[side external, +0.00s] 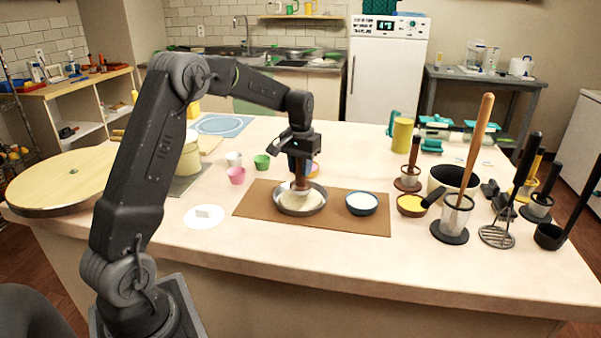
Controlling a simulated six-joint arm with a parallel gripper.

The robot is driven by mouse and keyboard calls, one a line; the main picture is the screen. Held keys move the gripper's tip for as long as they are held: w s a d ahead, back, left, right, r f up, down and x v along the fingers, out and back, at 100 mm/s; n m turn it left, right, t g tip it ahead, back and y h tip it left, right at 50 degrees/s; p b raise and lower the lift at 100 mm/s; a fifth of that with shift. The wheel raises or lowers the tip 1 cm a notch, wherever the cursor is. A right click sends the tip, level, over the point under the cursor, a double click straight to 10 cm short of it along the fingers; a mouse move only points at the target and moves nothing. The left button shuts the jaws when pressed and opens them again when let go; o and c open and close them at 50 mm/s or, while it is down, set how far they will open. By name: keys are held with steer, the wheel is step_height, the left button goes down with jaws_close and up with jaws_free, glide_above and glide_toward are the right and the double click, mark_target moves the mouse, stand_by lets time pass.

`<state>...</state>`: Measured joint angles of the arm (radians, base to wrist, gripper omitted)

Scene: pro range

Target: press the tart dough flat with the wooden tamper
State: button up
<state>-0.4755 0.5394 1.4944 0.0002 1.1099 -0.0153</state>
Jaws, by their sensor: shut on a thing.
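My gripper (299,155) is over the brown mat (336,219), shut on the wooden tamper (301,183), which it holds upright. The tamper's lower end is down inside a shallow metal pan (321,205). Pale tart dough (297,203) lies in the pan around the tamper's foot. The tamper's foot appears to touch the dough, but how hard it presses cannot be told. The gripper's fingertips are small and dark here, and the upper part of the tamper is partly hidden by them.
Upright tools, including a tall wooden-handled one (473,150), crowd the right. The counter's front edge is clear.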

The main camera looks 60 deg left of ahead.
steer(key=shift+r, duration=2.3)
